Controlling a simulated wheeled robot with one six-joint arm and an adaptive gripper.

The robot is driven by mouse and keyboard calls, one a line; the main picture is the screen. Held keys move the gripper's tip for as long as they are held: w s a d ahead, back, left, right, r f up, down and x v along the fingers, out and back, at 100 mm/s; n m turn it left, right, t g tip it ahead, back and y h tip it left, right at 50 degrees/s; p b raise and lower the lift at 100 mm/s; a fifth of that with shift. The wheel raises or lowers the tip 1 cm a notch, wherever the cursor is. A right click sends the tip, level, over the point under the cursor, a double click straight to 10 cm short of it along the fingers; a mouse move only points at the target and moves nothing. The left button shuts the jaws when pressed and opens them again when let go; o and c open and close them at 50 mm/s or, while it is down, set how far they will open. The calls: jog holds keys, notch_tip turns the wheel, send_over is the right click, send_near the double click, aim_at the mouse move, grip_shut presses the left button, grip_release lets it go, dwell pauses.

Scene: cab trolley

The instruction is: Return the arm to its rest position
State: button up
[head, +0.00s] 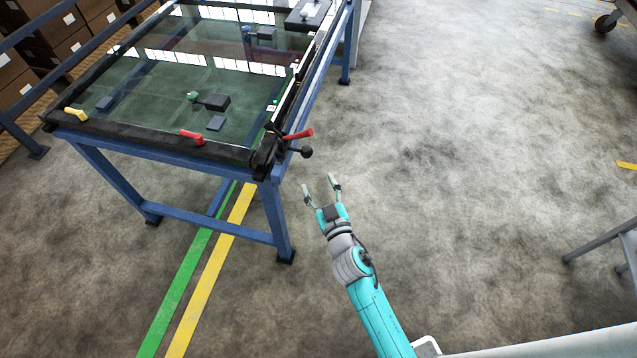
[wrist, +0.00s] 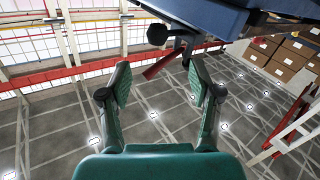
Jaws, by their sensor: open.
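My arm, teal and grey, reaches up from the bottom of the head view. My gripper (head: 321,182) is open with nothing between its fingers, over bare floor just right of the table's near right corner. In the wrist view my gripper (wrist: 158,75) also shows with its two green-padded fingers apart. A red lever (head: 298,134) and a black ball knob (head: 306,152) stick out from that corner, apart from the fingertips. In the wrist view the black knob (wrist: 157,34) and the red lever (wrist: 160,66) appear beyond the fingers.
The blue-framed table (head: 190,225) with a dark glass top stands at the upper left. A yellow handle (head: 76,113) and a red handle (head: 192,137) sit on its near edge. Cardboard boxes (head: 45,62) are stacked behind it. A grey frame (head: 600,243) stands at the right. The middle floor is clear.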

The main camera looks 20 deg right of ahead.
jog(key=shift+s, duration=0.1)
dwell(0.3)
jog(key=s+f+g+y, duration=0.1)
jog(key=s+f+g, duration=0.15)
jog(key=s, duration=1.95)
jog(key=s+r+m, duration=0.1)
jog(key=s+r, duration=0.4)
jog(key=s, duration=0.4)
jog(key=s+r, duration=0.5)
jog(key=s, duration=0.5)
jog(key=shift+s+d+r+m+g, duration=0.2)
jog(key=shift+d+m+g, duration=0.1)
jog(key=shift+m+g, duration=0.1)
